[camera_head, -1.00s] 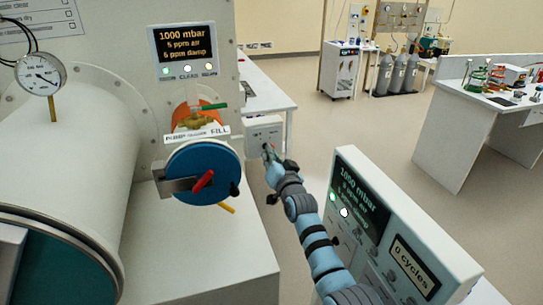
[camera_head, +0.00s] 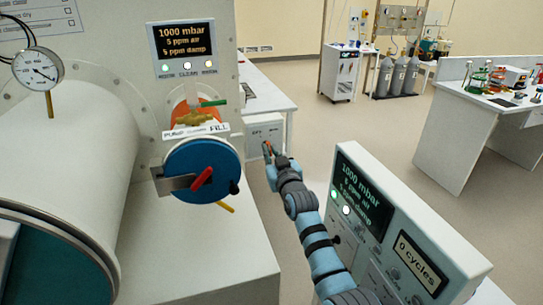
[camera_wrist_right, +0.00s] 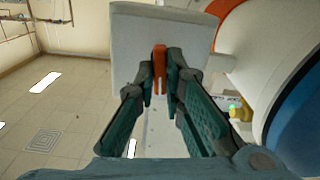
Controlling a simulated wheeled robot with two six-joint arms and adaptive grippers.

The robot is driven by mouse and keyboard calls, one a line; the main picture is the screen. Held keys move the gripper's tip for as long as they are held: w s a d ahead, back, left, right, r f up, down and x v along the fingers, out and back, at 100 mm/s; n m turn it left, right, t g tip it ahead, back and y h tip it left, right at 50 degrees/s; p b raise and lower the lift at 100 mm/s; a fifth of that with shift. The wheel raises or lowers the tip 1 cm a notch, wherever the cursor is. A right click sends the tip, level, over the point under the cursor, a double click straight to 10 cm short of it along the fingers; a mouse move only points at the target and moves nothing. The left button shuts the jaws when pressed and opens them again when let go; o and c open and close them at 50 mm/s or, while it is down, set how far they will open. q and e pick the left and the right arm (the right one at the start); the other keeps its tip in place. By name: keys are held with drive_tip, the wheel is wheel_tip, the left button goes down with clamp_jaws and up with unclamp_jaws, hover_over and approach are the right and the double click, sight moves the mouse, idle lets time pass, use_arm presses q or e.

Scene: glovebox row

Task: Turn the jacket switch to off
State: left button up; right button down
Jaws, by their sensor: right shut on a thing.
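A pale switch box (camera_head: 258,128) stands behind the blue round door, with small lettering on its face too blurred to read. Its orange-red handle (camera_head: 267,147) shows at the fingertips of my right gripper (camera_head: 270,153). In the right wrist view the orange handle (camera_wrist_right: 160,62) points upright in that picture, between the two dark green fingers of my right gripper (camera_wrist_right: 161,85), which are shut on it. The pale face of the box (camera_wrist_right: 130,40) lies behind it. The fingers hide part of the handle. My left gripper is not in view.
The blue door (camera_head: 202,160) with a red lever (camera_head: 202,178) is left of my right gripper. A large white cylinder (camera_head: 80,150) is farther left. A display panel (camera_head: 400,215) stands close on the right of my arm. Open floor (camera_head: 350,130) lies beyond.

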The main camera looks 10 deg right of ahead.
drive_tip(key=shift+n+b, duration=0.35)
drive_tip(key=shift+n, duration=1.95)
drive_tip(key=c, duration=1.7)
unclamp_jaws()
drive_tip(key=shift+w+f, duration=0.1)
drive_tip(key=s, duration=1.2)
drive_tip(key=shift+d, duration=0.35)
